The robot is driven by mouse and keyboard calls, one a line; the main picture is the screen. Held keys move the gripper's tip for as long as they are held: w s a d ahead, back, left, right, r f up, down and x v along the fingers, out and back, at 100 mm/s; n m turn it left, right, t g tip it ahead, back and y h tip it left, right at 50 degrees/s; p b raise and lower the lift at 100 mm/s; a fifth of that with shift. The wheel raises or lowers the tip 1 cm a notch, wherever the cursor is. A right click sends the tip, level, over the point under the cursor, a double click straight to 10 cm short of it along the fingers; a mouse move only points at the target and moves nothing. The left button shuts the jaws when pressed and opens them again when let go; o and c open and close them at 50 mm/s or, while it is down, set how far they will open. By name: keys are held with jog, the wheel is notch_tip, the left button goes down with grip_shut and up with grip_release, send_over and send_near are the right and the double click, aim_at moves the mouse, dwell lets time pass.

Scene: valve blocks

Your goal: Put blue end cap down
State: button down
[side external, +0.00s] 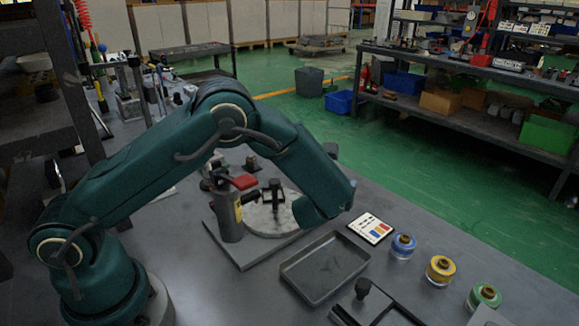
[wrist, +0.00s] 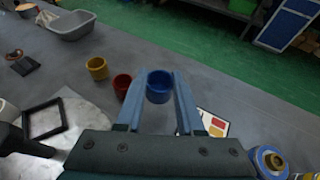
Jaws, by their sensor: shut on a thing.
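The blue end cap (wrist: 159,86) is a short, hollow blue cup between the tips of my gripper (wrist: 158,84) in the wrist view. My gripper is shut on it, with one grey-blue finger on each side. A yellow cup (wrist: 97,68) and a red cup (wrist: 122,86) stand on the grey table to its left. I cannot tell how high the blue cap is above the table. In the side external view, my teal arm hides the fingers and the cap.
A card with coloured squares (side external: 370,228) lies beside an empty grey tray (side external: 325,267). Blue (side external: 403,246), yellow (side external: 440,270) and green (side external: 484,297) round containers stand in a row at right. A red-handled fixture (side external: 230,213) stands beside a pale round plate (side external: 262,222).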

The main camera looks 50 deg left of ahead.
jog(key=s+r, duration=0.2)
jog(key=r, duration=0.7)
jog(key=s+r, duration=0.2)
jog(key=r, duration=0.7)
jog(key=s+a+r+m+h, duration=0.2)
jog(key=s+r, duration=0.1)
jog(key=s, duration=1)
jog(key=m+g+h, duration=0.3)
jog(key=m+h, duration=0.9)
jog(key=h, duration=0.2)
send_over(269, 195)
notch_tip(269, 195, down, 13)
notch_tip(269, 195, down, 10)
